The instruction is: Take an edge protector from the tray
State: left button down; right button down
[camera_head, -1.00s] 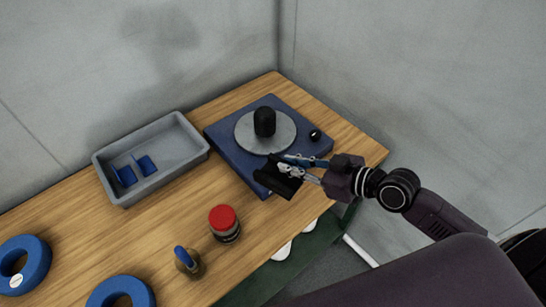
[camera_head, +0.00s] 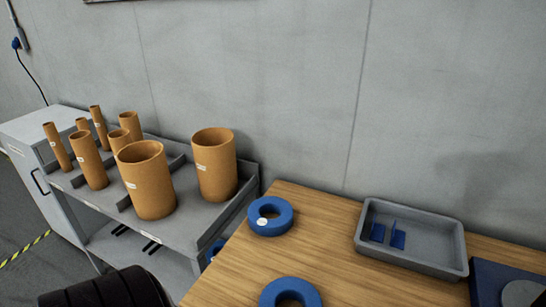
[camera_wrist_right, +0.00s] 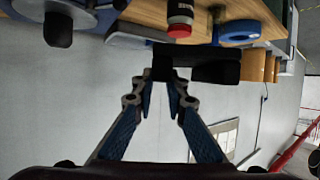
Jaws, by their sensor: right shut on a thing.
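The grey tray (camera_head: 459,243) stands on the wooden table at the right in the head view. Two small blue edge protectors, one (camera_head: 377,233) and another (camera_head: 398,240), stand inside it. My right gripper (camera_wrist_right: 167,78) shows in the right wrist view, its blue and grey fingers closed on a dark, blocky thing (camera_wrist_right: 214,68). I cannot tell exactly what this thing is. The gripper is outside the head view now. My left gripper is in neither current view.
Blue rings (camera_head: 270,216) (camera_head: 290,293) lie on the wooden table (camera_head: 335,240). The blue turntable base (camera_head: 492,280) is cut off at the right. Several brown tubes (camera_head: 145,182) stand on a grey rack (camera_head: 200,220) at the left. A red-capped jar (camera_wrist_right: 180,18) shows in the wrist view.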

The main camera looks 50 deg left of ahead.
aim_at(377, 233)
jog(key=k+j, duration=0.25)
jog(key=j, duration=0.15)
jog(key=k+j+u, duration=0.1)
jog(key=k+j, duration=0.2)
jog(key=k+j+u, duration=0.1)
jog(key=k+j, duration=0.15)
jog(key=j, duration=0.25)
jog(key=i+j, duration=0.1)
jog(key=j, duration=0.25)
jog(key=i+j, duration=0.15)
jog(key=j, duration=0.2)
jog(key=i+j+u, duration=0.1)
jog(key=j, duration=0.25)
jog(key=i+j, duration=0.15)
jog(key=j, duration=0.2)
jog(key=i+j, duration=0.15)
jog(key=u, duration=0.05)
